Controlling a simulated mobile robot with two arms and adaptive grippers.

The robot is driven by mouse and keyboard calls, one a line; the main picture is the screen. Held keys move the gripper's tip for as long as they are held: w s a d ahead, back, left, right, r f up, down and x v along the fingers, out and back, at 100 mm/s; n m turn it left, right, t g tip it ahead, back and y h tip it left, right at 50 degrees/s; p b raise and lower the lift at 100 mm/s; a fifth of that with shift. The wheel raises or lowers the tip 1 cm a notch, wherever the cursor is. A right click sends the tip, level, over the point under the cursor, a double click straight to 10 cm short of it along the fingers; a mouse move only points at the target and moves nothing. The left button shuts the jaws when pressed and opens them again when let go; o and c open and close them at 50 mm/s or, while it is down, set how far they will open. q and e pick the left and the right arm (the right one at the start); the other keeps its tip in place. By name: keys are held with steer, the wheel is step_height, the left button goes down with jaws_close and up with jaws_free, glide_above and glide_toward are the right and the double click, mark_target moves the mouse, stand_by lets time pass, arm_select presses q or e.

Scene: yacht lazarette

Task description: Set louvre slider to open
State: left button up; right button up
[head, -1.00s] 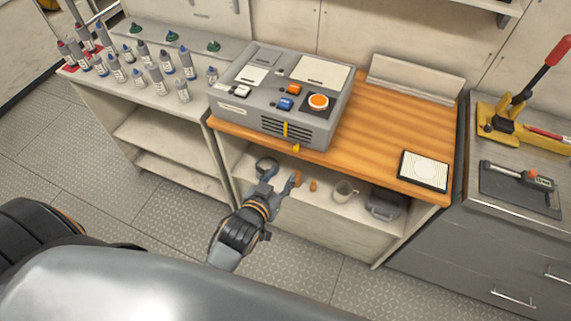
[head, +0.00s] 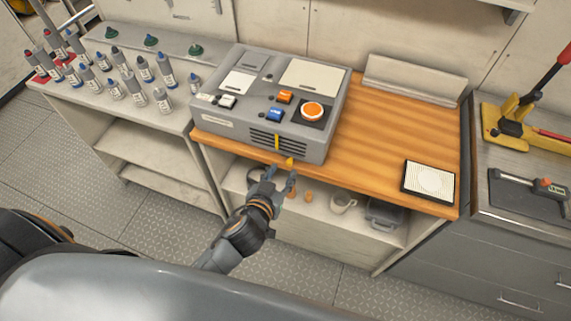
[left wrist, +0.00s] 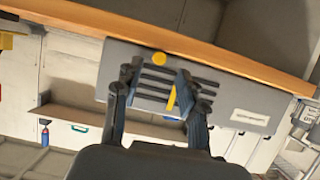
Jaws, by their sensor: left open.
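The grey box (head: 225,122) stands on the wooden bench top, with dark louvre slats (head: 264,140) on its front face. A yellow upright bar (head: 277,142) lies over the slats, and a yellow knob (head: 290,161) shows low at the front. In the left wrist view the picture is turned over: the knob (left wrist: 159,58) is near the bench edge and the bar (left wrist: 171,98) crosses the slats (left wrist: 150,84). My left gripper (head: 278,178) is open and empty, just in front of and below the knob; its fingers (left wrist: 160,80) frame the slats. My right gripper is not in view.
The wooden bench top (head: 385,120) has a speaker-like panel (head: 429,181) at right. Several bottles (head: 145,70) stand on the left bench. A red-handled yellow tool (head: 505,125) is at right.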

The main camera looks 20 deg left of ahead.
mark_target(289, 164)
arm_select(q)
steer(key=shift+x, duration=1.15)
steer(key=shift+w+d+f, duration=0.1)
steer(key=shift+w, duration=0.25)
steer(key=shift+w+f, duration=0.1)
steer(key=shift+w, duration=0.1)
steer(key=shift+c, duration=0.9)
jaws_close()
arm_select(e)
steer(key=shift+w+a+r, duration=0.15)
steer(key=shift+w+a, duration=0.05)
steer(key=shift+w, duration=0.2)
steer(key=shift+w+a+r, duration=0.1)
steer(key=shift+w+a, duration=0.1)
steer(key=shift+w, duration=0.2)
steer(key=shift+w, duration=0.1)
